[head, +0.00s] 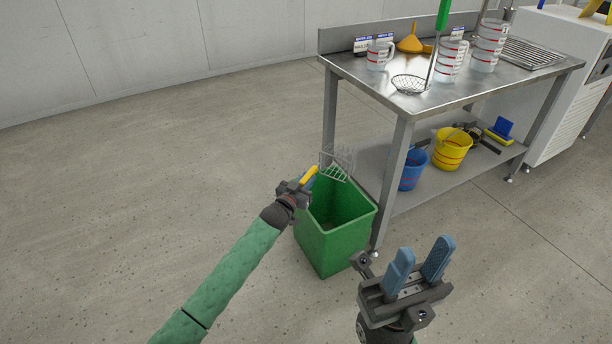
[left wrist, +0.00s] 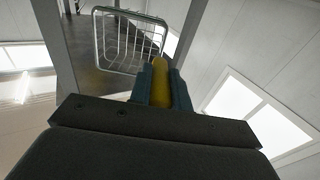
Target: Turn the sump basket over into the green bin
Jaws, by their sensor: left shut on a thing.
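The sump basket (head: 337,164) is a small wire basket with a yellow handle (head: 311,172). My left gripper (head: 306,181) is shut on the yellow handle and holds the basket above the green bin (head: 345,241). The basket looks tilted; whether anything is in it I cannot tell. In the left wrist view the wire basket (left wrist: 133,42) shows beyond the fingers, with the yellow handle (left wrist: 159,70) between them. The green bin stands on the floor, open at the top. My right gripper (head: 422,262) is open and empty, right of the bin.
A steel table (head: 367,88) stands behind and right of the bin, with jugs, an orange funnel (head: 411,42) and a wire strainer (head: 408,84) on top. A blue bucket (head: 411,172) and a yellow bucket (head: 450,152) are on its lower shelf. Floor at left is clear.

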